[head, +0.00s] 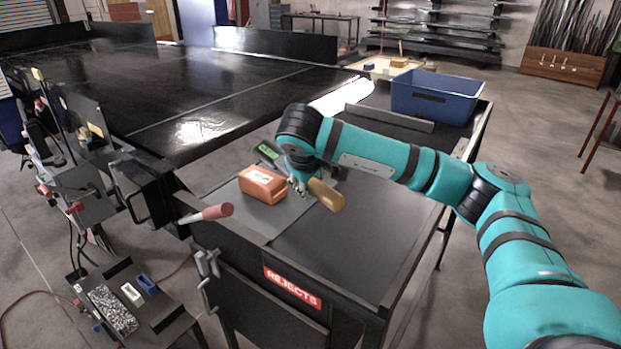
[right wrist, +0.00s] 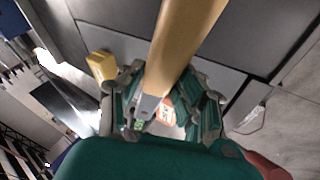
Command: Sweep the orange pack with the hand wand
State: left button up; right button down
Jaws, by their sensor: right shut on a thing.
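The orange pack (head: 262,184) lies on a grey plate on the dark bench top. The hand wand has a tan handle (head: 326,195) and a dark end with a green display (head: 267,152). My right gripper (head: 301,185) is shut on the wand, just right of the pack. The wand's display end is behind the pack in the head view; I cannot tell if they touch. In the right wrist view the tan handle (right wrist: 187,45) crosses between the fingers, and a bit of the orange pack (right wrist: 166,110) shows between them. My left gripper is not in view.
A blue bin (head: 436,97) stands at the bench's far right. A low grey rail (head: 388,117) lies in front of it. A red REJECTS label (head: 292,287) is on the front. A red-handled lever (head: 207,213) sticks out near the pack. The bench's right part is clear.

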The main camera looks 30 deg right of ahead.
notch_tip(320, 180, down, 2)
jog(key=shift+f+b, duration=0.15)
jog(key=shift+b, duration=0.6)
jog(key=shift+a, duration=0.25)
jog(key=shift+s+a, duration=0.1)
jog(key=shift+a, duration=0.25)
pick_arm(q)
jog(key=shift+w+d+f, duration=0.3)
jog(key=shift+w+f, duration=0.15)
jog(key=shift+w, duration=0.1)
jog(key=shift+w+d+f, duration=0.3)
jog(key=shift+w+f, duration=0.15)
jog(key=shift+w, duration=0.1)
pick_arm(e)
jog(key=shift+a, duration=1.15)
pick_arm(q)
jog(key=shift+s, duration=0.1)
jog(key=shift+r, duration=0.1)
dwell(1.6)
